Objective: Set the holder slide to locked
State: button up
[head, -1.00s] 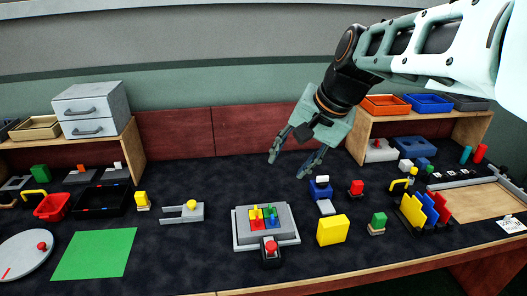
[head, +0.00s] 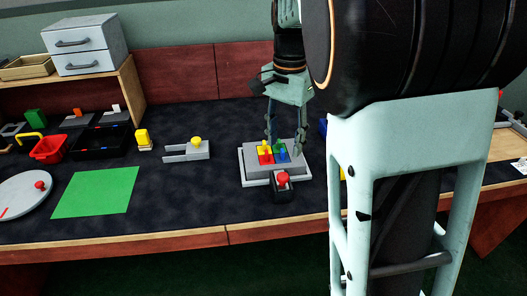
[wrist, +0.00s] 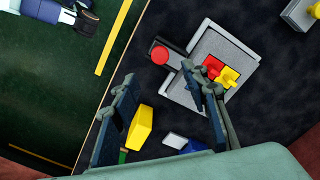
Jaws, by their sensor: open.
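A grey forked piece with a yellow knob (head: 196,141), which looks like a slide, lies on the dark table left of centre. Part of a similar grey piece with a yellow knob shows at the top right of the wrist view (wrist: 300,14). I cannot read any locked mark on it. My gripper (head: 285,142) is open and empty, pointing down at the grey stepped platform (head: 248,181), to the right of the forked piece. In the wrist view the two fingers of my gripper (wrist: 158,74) are spread apart, the right one overlapping the platform's edge.
Coloured blocks (head: 266,158) stand on the platform, with a red button (head: 283,178) in front. My arm hides much of the right side.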

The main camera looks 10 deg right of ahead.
aim_at(283, 176)
notch_tip(283, 176, down, 11)
jog(key=b, duration=0.3)
jog(key=shift+d+r, duration=0.1)
jog(key=shift+r, duration=0.1)
grip_shut()
jog(key=shift+w, duration=0.1)
